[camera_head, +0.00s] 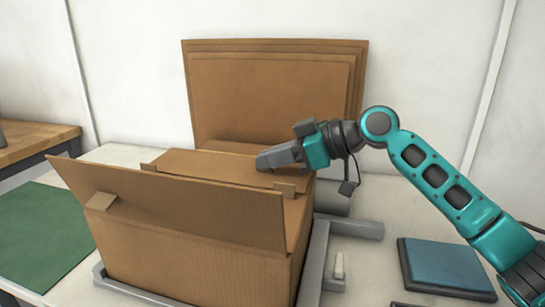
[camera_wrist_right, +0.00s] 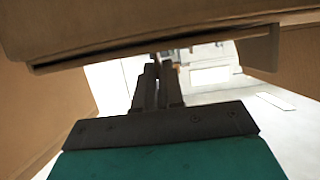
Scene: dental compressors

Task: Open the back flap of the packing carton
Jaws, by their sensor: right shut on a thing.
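The brown packing carton (camera_head: 200,262) stands on the table with its front flap (camera_head: 180,200) raised and leaning outward. The back flap (camera_head: 205,167) shows behind it as a low panel with small tabs at its ends, lying nearly flat. My right gripper (camera_head: 268,160) is at the right part of this panel, its jaws shut on the flap. The right wrist view shows the dark fingers (camera_wrist_right: 158,75) close together beneath a cardboard edge (camera_wrist_right: 150,55); the exact contact is hidden. The carton's inside is mostly hidden by the front flap. My left gripper is out of view.
Flat cardboard sheets (camera_head: 270,95) stand upright behind the carton. A grey frame (camera_head: 318,262) runs around the carton's base. A green mat (camera_head: 40,235) lies at left, a blue-topped pad (camera_head: 445,266) at right. The white table right of the frame has bare room.

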